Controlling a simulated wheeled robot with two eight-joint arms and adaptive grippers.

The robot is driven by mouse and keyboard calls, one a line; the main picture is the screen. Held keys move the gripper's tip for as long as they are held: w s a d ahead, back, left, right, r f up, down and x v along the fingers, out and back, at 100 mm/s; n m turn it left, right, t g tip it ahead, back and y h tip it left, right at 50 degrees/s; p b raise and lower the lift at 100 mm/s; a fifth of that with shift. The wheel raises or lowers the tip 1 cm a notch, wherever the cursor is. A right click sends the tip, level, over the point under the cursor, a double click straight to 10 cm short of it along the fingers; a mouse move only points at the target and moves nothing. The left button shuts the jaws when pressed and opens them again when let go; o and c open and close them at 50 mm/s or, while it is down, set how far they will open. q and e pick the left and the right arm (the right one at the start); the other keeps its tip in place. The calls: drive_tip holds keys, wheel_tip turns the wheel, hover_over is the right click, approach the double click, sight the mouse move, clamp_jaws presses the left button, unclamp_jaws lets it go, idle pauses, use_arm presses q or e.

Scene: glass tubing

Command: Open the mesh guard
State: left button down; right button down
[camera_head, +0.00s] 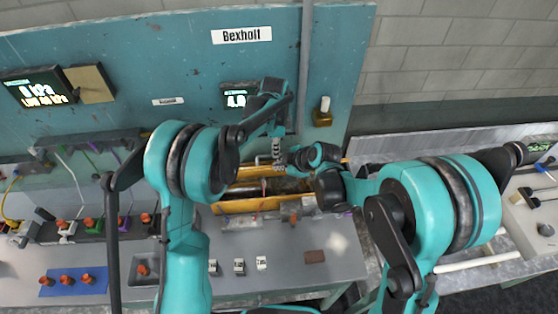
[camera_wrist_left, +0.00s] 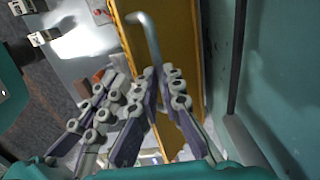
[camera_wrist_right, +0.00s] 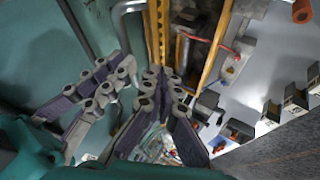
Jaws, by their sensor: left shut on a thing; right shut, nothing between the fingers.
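The mesh guard is a yellow-framed panel (camera_wrist_left: 172,40) beside my left gripper in the left wrist view. A grey bent handle (camera_wrist_left: 146,30) rises along it and runs into the fingers of my left gripper (camera_wrist_left: 155,85), which is shut on it. In the head view, my left gripper (camera_head: 277,150) is at the back of the yellow-framed bay (camera_head: 240,208), mostly hidden by my arms. My right gripper (camera_wrist_right: 150,85) is shut and empty, close to the left one. A grey bent bar (camera_wrist_right: 120,18) and yellow rails (camera_wrist_right: 218,35) lie ahead of it.
A teal back wall (camera_head: 120,60) with displays and a "Bexholt" label (camera_head: 241,35) stands close behind both grippers. A grey bench (camera_head: 225,245) holds small switches and a brown block (camera_head: 314,257). Orange-knobbed parts stand on a blue mat (camera_head: 75,290) at the left.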

use_arm(q)
drive_tip(key=shift+w+a+f, duration=0.3)
drive_tip(key=shift+w, duration=0.05)
use_arm(e)
drive_tip(key=shift+w+a+r, duration=0.1)
drive_tip(key=shift+w+a, duration=0.05)
drive_tip(key=shift+w, duration=0.7)
use_arm(q)
drive_tip(key=shift+s+d, duration=0.1)
use_arm(e)
drive_tip(key=shift+w+a+r, duration=0.1)
drive_tip(key=shift+w+r, duration=0.4)
drive_tip(key=shift+w, duration=0.4)
use_arm(q)
drive_tip(key=c, duration=1.6)
unclamp_jaws()
drive_tip(key=shift+w+d+f, duration=0.1)
drive_tip(key=shift+w, duration=0.2)
use_arm(e)
drive_tip(key=shift+w+a+f, duration=0.15)
drive_tip(key=shift+w, duration=0.25)
use_arm(q)
drive_tip(key=shift+s, duration=0.1)
drive_tip(key=shift+s+d, duration=0.1)
drive_tip(key=shift+s, duration=0.05)
